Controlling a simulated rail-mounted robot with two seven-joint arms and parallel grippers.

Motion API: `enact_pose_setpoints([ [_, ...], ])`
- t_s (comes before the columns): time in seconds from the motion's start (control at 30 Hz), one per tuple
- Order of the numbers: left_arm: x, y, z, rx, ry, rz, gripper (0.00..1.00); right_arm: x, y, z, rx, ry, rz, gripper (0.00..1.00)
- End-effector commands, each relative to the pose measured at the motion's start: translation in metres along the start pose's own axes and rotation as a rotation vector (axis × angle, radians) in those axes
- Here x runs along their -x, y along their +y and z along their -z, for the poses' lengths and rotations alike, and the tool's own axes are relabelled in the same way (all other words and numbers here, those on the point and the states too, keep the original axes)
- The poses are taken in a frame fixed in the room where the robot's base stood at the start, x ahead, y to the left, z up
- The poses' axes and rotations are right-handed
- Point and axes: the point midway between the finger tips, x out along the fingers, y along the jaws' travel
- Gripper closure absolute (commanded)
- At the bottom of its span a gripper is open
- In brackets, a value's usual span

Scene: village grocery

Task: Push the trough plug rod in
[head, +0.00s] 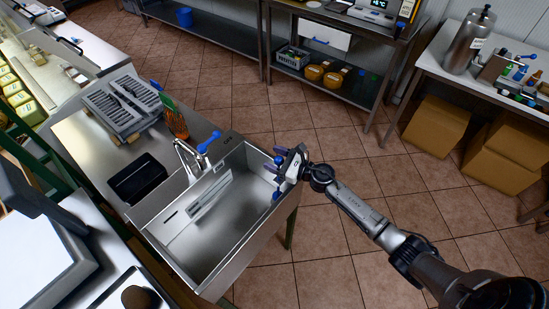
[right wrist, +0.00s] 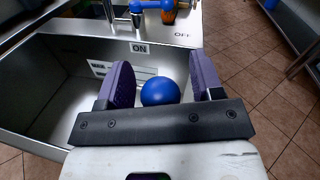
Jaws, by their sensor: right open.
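The steel trough (head: 222,222) stands left of centre in the head view. My right gripper (head: 274,160) is over its right end, open, with two purple fingers. A blue ball knob (head: 279,160), seemingly the top of the plug rod, shows between the fingers. In the right wrist view the blue knob (right wrist: 160,92) lies between the open fingers (right wrist: 163,85), with visible gaps on both sides. The rod below the knob is hidden. A second blue part (head: 277,196) shows below the gripper; I cannot tell what it is. My left gripper is out of view.
A tap with a blue lever (head: 210,141) stands at the trough's back edge. An ON label (right wrist: 138,48) shows on the trough. A black tray (head: 137,178) and a grey rack (head: 122,104) are on the counter at left. Tiled floor lies open at right.

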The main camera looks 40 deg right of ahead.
Motion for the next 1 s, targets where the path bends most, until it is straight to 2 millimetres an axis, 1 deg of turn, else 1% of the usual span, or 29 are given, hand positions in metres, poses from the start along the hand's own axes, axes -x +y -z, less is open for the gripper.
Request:
enact_pose_setpoints([
  [0.3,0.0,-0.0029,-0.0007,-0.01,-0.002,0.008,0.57,-0.0012,0.0001,0.0,0.0,0.0,0.0,0.41],
  [0.9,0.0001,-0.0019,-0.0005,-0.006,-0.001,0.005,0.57,-0.0009,0.0,-0.0001,0.001,0.0,0.0,0.98],
  [0.93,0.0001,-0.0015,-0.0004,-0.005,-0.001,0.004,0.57,-0.0009,0.0,-0.0001,0.001,0.0,0.0,1.0],
  [1.0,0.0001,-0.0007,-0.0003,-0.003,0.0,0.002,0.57,-0.0009,0.0,-0.0001,0.001,0.0,0.0,1.0],
])
